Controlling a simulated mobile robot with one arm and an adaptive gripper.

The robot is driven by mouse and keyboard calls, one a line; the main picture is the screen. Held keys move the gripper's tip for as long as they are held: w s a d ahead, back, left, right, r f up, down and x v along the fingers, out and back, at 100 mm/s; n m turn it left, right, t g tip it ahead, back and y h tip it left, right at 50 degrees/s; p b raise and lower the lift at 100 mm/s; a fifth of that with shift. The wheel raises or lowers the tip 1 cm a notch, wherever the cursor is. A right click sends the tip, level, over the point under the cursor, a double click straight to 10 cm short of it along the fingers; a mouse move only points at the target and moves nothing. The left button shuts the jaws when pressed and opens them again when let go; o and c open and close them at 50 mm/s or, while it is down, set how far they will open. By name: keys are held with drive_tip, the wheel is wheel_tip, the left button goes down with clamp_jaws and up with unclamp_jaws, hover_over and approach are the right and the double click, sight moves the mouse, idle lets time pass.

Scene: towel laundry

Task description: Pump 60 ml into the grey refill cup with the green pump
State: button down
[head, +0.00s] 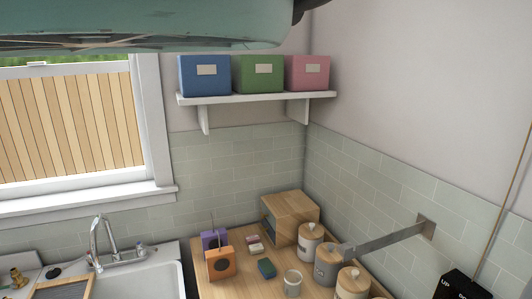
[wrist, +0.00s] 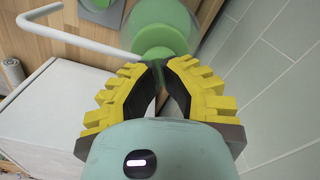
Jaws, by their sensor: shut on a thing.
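In the wrist view my gripper (wrist: 166,64) has its yellow-and-black fingers closed together at the tips. A dark green piece shows between the tips, right against the green pump (wrist: 153,36), whose rounded green parts lie just beyond. A long white bent tube (wrist: 85,38) runs left from beside the pump; the fingers partly hide where it joins. A grey square-edged thing with a green round part (wrist: 98,8) is cut off at the top edge; I cannot tell whether it is the refill cup. My gripper is not visible in the head view.
A white box-like surface (wrist: 60,105) lies left of my gripper, and a tiled wall (wrist: 275,75) is close on the right. The head view shows a wooden counter with lidded canisters (head: 311,238), a pale cup (head: 292,283), a wooden box (head: 292,214) and a sink (head: 140,283).

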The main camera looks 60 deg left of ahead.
drive_tip(key=shift+r+p, duration=2.05)
drive_tip(key=shift+r, duration=0.55)
drive_tip(key=shift+r, duration=0.1)
wheel_tip(320, 180, up, 6)
drive_tip(key=p, duration=0.4)
